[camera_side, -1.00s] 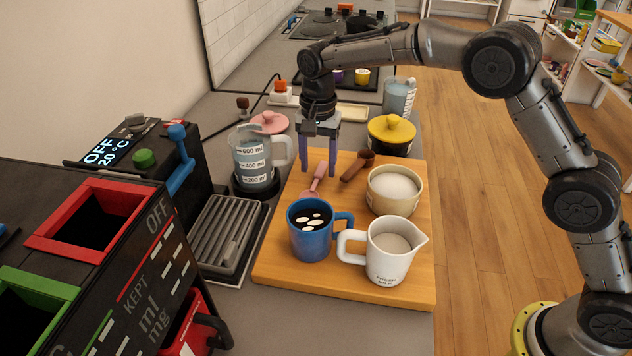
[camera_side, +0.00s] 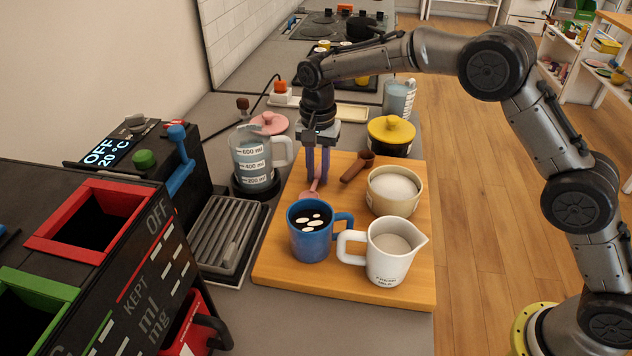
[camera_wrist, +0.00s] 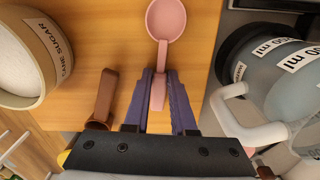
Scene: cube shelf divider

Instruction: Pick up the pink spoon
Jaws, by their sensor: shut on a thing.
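The pink spoon (camera_wrist: 166,20) lies on the wooden board, its bowl toward the top of the wrist view and its handle between my fingers. In the side view the spoon (camera_side: 311,194) shows just behind the blue mug, partly hidden by my fingers. My gripper (camera_side: 318,178) points down over the board, and its purple fingers are shut on the spoon's handle. In the wrist view my gripper (camera_wrist: 160,75) has a finger on each side of the handle. I cannot tell whether the spoon is lifted off the board.
On the board (camera_side: 340,288) stand a blue mug (camera_side: 310,243), a white creamer jug (camera_side: 388,262) and a sugar bowl (camera_side: 394,206). A brown scoop (camera_side: 357,167) lies close to my gripper's right. A glass measuring jug (camera_side: 250,160) stands to the left.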

